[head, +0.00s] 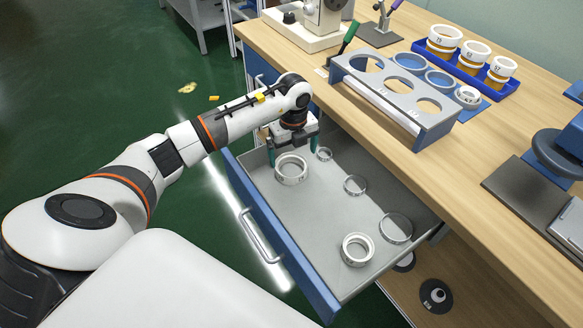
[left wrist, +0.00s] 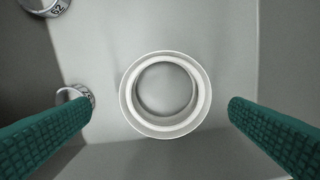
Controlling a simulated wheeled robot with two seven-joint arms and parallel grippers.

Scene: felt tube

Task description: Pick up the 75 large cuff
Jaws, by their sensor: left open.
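A large white stepped cuff (head: 290,181) lies flat in the open drawer, near its far left end. It also shows in the middle of the left wrist view (left wrist: 127,96), with its opening facing up. I cannot read a number on it. My left gripper (head: 292,150) is open and points down over this cuff. In the left wrist view its green fingers stand wide to either side of the cuff, apart from it. A second white cuff (head: 346,256) lies near the drawer's near end, its number unreadable. My right gripper is not in view.
Thin metal rings (head: 355,193) lie in the drawer; one ring (left wrist: 57,9) reads 62. The drawer walls (head: 262,228) enclose the cuffs. Above the drawer, the bench holds a grey stand with holes (head: 437,128) and a blue tray (head: 422,47) of white cuffs.

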